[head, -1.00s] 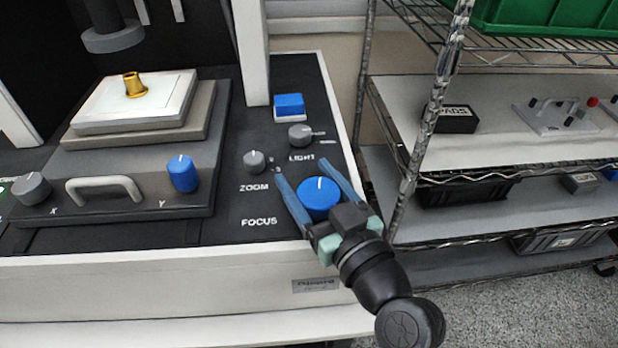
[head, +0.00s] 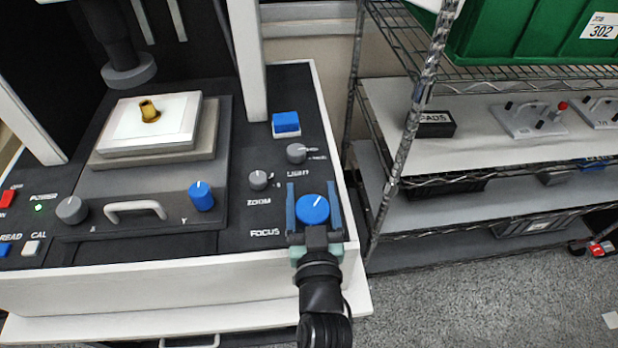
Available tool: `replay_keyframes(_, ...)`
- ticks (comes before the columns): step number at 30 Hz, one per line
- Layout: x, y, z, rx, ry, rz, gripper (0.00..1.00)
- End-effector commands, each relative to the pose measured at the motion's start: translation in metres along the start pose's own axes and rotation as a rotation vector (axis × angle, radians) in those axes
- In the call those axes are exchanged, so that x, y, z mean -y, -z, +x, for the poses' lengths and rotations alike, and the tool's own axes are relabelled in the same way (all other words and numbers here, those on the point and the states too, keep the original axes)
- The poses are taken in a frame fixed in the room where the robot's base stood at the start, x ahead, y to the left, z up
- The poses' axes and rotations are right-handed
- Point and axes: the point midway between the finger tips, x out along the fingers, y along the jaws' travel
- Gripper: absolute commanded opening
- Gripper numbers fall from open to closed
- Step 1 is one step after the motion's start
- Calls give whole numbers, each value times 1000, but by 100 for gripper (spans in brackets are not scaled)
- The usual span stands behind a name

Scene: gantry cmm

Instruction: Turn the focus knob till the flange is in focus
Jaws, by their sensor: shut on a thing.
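The blue focus knob (head: 313,208) sits at the front right of the machine's black panel, beside the printed word FOCUS. Its white pointer line slants up to the right. My gripper (head: 313,197) is shut on the knob, with one blue finger along its left side and one along its right. The brass flange (head: 149,111) stands on the white plate of the stage (head: 160,135), below the dark lens column (head: 128,70). No screen is in view, so I cannot tell how sharp the flange looks.
A zoom knob (head: 258,180), a light knob (head: 296,153) and a blue button (head: 286,122) lie behind the focus knob. The blue Y knob (head: 201,195) is to its left. A wire shelf (head: 440,185) with bins stands at the right.

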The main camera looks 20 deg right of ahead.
Motion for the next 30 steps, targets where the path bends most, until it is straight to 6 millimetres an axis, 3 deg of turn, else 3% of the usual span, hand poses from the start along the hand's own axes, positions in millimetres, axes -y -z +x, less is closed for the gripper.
replay_keyframes(3, -8, 6, 0, 5, -39, -3, 18)
replay_keyframes(23, -4, 1, -3, -7, -65, -11, 18)
replay_keyframes(24, -4, 1, -3, -7, -65, -11, 81)
replay_keyframes(27, -3, 1, -3, -6, -63, -10, 99)
replay_keyframes(30, -2, 1, -3, -6, -61, -9, 100)
